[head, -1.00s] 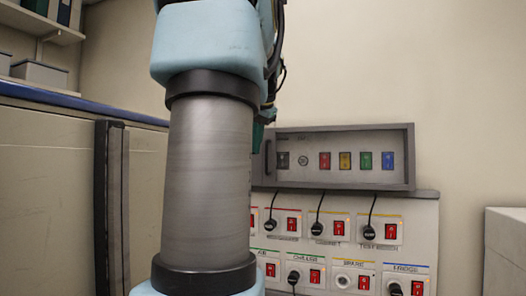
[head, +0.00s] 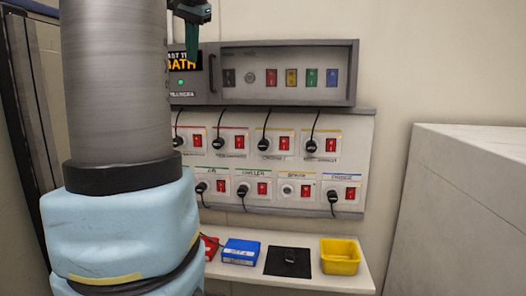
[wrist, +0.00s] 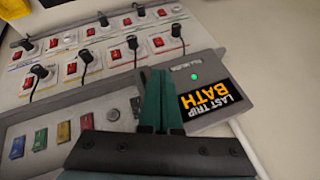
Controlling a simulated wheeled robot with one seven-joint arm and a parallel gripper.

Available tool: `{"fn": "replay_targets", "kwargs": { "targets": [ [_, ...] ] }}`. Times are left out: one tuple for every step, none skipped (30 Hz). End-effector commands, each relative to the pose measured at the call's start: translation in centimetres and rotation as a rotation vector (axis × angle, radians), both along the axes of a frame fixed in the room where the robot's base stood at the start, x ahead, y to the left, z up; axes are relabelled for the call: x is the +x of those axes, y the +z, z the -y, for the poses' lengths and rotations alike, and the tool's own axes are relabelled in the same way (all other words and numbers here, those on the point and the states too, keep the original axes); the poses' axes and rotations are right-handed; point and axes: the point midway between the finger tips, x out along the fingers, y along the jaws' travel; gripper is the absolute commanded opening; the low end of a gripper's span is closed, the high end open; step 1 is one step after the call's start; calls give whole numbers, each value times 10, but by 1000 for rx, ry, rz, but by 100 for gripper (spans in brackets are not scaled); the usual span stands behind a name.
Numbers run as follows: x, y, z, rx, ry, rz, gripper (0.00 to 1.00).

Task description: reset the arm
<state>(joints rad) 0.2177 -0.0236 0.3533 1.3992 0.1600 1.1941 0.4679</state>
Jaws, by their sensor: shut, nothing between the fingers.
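My gripper (head: 193,42) shows at the top of the head view, in front of the upper left of the control box, with its teal fingers pointing down. In the wrist view my gripper (wrist: 160,75) has its fingers together and empty. My arm fills the left of the head view and hides part of the box and panel. The box (head: 236,92) has a row of coloured switches and a "LAST TRIP BATH" display (wrist: 213,98) with a green light. The wrist view shows the scene upside down.
Below the box is a socket panel (head: 233,159) with red switches and several black plugs on cords. A pale block (head: 470,210) stands at right.

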Motion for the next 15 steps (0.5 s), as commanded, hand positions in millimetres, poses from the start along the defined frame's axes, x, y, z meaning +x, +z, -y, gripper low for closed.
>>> {"fn": "replay_targets", "kwargs": {
  "targets": [
    [4, -34, 10, -25, -1, -31, 0],
    [6, -53, 17, -42, 0, -45, 0],
    [7, -80, 27, -64, 2, -65, 0],
    [6, -101, 35, -82, 5, -81, 0],
    [5, -122, 42, -100, 11, -95, 0],
    [1, -150, 52, -122, 17, -116, 0],
    [-3, -170, 59, -139, 22, -131, 0],
    [-9, -190, 66, -155, 29, -147, 0],
    [-17, -216, 76, -176, 40, -168, 0],
    [-25, -236, 82, -191, 48, -184, 0],
    [-34, -255, 89, -205, 57, -201, 0],
    [-47, -280, 97, -225, 72, -223, 0],
    [-58, -298, 103, -238, 84, -241, 0],
    [-69, -314, 107, -250, 95, -256, 0],
    [-85, -335, 114, -265, 110, -277, 0]
  ]
}}
